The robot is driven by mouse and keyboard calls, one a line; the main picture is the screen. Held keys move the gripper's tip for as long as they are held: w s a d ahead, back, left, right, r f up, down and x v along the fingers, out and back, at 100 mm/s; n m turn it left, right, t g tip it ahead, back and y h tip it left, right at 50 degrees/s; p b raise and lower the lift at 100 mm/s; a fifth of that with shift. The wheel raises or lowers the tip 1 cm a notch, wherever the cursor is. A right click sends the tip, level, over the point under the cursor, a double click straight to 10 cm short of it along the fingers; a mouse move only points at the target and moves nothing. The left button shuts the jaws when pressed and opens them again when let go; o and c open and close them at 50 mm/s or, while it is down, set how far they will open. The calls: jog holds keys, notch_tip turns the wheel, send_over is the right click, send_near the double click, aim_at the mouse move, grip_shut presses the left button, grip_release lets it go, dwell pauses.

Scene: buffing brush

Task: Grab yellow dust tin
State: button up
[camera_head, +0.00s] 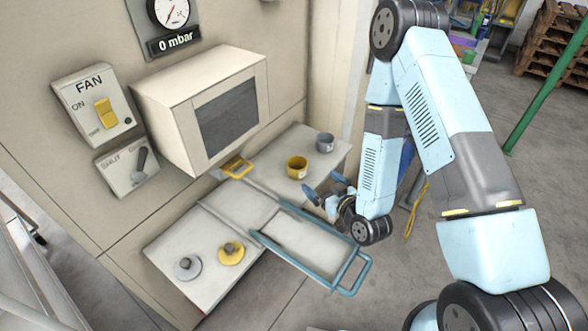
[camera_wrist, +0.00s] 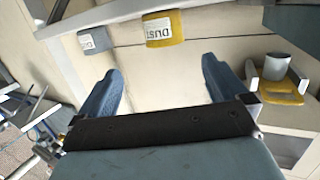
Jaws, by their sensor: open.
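The yellow dust tin (camera_head: 297,168) stands upright on the pale bench, at its far right part in the head view. In the wrist view the yellow tin (camera_wrist: 165,29) shows near the top middle with a white label reading "DUST". My gripper (camera_head: 328,192) is beside the tin, to its lower right in the head view. In the wrist view my gripper (camera_wrist: 163,80) has its two blue fingers spread wide and nothing between them. The tin is beyond the fingertips, roughly centred between them, and apart from them.
A grey tin (camera_head: 325,142) stands close behind the yellow one. A grey disc (camera_head: 187,268) and a yellow disc (camera_head: 231,253), both knobbed, lie on the bench's near left part. A blue-railed frame (camera_head: 352,272) juts out in front. A cream box (camera_head: 200,105) overhangs the bench.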

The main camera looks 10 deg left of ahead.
send_near(293, 161)
jog(key=shift+x, duration=3.6)
jog(key=shift+f, duration=0.1)
jog(key=shift+c, duration=0.4)
jog(key=c, duration=1)
